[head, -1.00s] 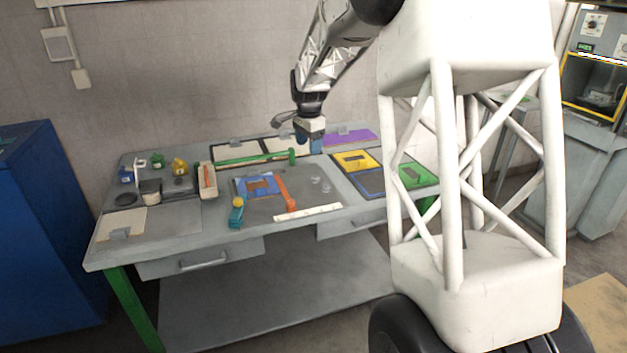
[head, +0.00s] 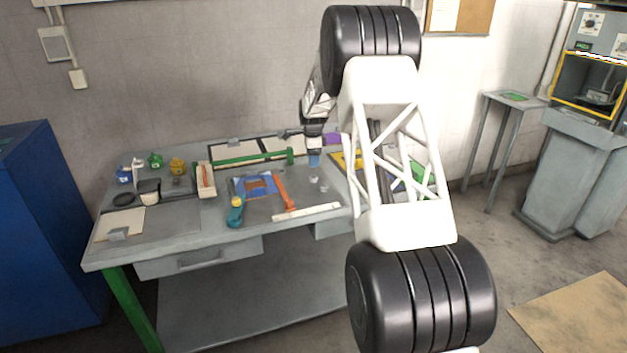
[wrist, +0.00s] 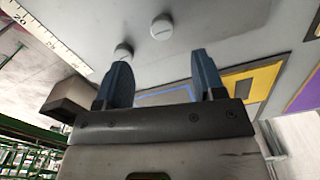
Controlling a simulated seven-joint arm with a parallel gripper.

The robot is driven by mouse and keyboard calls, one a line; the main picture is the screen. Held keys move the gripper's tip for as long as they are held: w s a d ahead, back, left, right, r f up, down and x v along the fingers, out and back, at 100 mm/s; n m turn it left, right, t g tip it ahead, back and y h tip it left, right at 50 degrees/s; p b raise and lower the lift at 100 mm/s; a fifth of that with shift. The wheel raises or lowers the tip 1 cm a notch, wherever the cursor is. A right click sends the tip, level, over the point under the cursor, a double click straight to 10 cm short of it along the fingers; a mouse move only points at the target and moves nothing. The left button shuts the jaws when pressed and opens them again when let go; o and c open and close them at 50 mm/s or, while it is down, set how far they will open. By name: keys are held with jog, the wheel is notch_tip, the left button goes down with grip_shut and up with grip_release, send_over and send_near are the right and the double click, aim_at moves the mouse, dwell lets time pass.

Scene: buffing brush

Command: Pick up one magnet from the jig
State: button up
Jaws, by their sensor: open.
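Two small round pale discs, which look like the magnets, sit apart on a grey surface. In the head view one disc (head: 313,180) is a little behind the other disc (head: 323,188). The wrist view shows one disc (wrist: 161,27) beyond the gap between my fingers and another disc (wrist: 122,51) by the left fingertip. My gripper (wrist: 159,62) has two blue fingers, open with nothing between them. In the head view my gripper (head: 314,159) points down just behind the discs, apart from them. I cannot tell which part is the jig.
A blue plate (head: 241,185) with an orange square, an orange bar (head: 283,190) and a teal tool (head: 235,213) lie left of the discs. A white ruler (head: 306,211) lies in front. A green rail (head: 245,158) runs behind. A yellow frame (wrist: 250,85) is to the right.

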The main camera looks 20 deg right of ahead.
aim_at(314, 176)
jog(key=shift+w+d+f, duration=0.1)
jog(key=shift+w+f, duration=0.1)
jog(key=shift+f, duration=0.1)
jog(key=shift+f, duration=1.2)
jog(key=shift+f, duration=0.15)
jog(key=shift+s+d+f, duration=0.1)
jog(key=shift+f, duration=2.35)
jog(key=shift+c, duration=0.4)
jog(key=c, duration=0.9)
